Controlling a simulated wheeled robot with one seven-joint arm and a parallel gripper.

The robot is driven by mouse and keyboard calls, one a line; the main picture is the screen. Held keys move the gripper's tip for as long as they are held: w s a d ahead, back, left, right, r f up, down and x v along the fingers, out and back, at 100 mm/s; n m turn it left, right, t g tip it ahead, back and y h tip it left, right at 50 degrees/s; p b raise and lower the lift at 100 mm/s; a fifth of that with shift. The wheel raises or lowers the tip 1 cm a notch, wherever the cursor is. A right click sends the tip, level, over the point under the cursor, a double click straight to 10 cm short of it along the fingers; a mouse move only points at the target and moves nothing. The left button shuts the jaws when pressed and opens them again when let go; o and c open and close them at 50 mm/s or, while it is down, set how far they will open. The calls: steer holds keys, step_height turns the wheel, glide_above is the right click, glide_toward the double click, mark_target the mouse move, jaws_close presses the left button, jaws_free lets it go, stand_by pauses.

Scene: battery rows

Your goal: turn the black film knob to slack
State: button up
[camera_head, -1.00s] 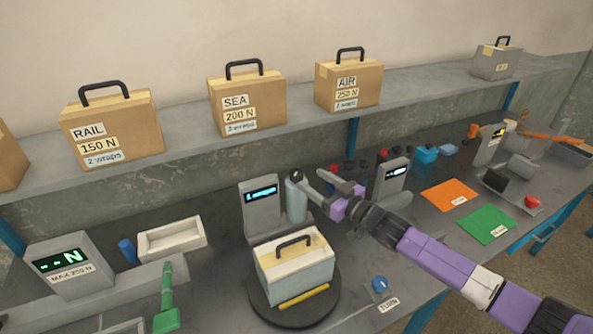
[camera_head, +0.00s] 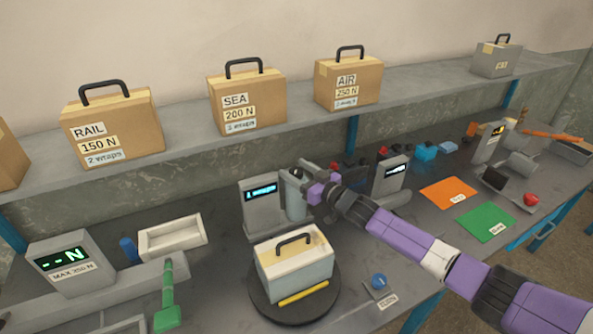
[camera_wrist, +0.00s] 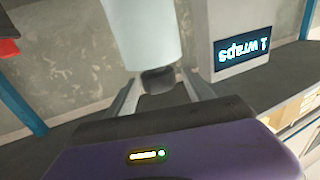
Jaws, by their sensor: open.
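The black film knob (camera_head: 297,173) sits at the top of the pale upright film roll (camera_head: 293,199), beside the grey wrapper post (camera_head: 260,208). In the wrist view, which is upside down, the dark knob (camera_wrist: 157,80) shows at the end of the film roll (camera_wrist: 140,35). My gripper (camera_head: 305,183) is open at the right of the roll's top. In the wrist view my gripper's fingers (camera_wrist: 160,84) lie on either side of the knob, with a gap visible. I cannot tell whether either finger touches it.
A white case (camera_head: 294,266) with a black handle stands on the dark turntable (camera_head: 264,308) in front of the roll. A second grey display unit (camera_head: 390,178) stands to the right. Boxes line the shelf (camera_head: 190,132) above.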

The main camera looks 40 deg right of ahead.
jaws_close()
stand_by(0.3)
steer(key=shift+n+y+b, duration=0.3)
steer(key=shift+y+b, duration=0.05)
steer(key=shift+y, duration=0.05)
steer(key=n+y+b, duration=0.2)
steer(key=y+b, duration=0.1)
steer(key=shift+w+d+f+g, duration=0.1)
steer(key=shift+f+g, duration=0.2)
steer(key=n+g+y+b, duration=0.1)
steer(key=n+y+b, duration=0.1)
steer(key=b, duration=0.3)
steer(key=shift+f+n+y, duration=0.1)
steer(key=shift+n+y, duration=0.2)
steer(key=shift+y, duration=0.5)
steer(key=n+g+y+b, duration=0.1)
steer(key=y+b, duration=0.1)
steer(key=b, duration=0.3)
steer(key=shift+n+g+y, duration=0.4)
steer(key=shift+r+n+g+y+b, duration=0.25)
steer(key=shift+n+g+y+b, duration=0.2)
steer(key=shift+b, duration=0.45)
steer(key=shift+r, duration=0.15)
